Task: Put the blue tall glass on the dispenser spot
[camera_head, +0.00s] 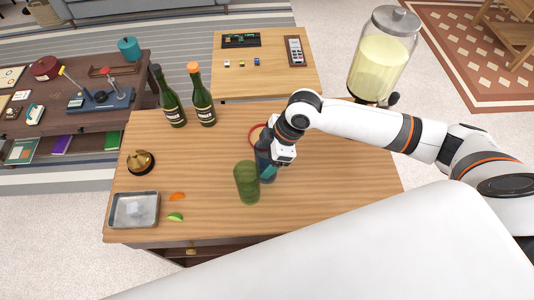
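The blue tall glass (262,160) stands on the wooden counter, largely hidden behind my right gripper (270,172). A glass drink dispenser (381,57) with pale yellow liquid and a tap stands at the back right of the counter. A round red-rimmed mark or coaster (253,132) lies just behind the blue glass, partly covered by my arm. I cannot tell whether it is the dispenser spot. My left gripper is out of view.
A green glass (247,183) stands close in front-left of the blue one. Two dark bottles (203,103) stand at the back left. A bell (140,162), metal tray (134,210), orange slice (177,197) and lime slice (175,217) are left. The right counter (350,185) is clear.

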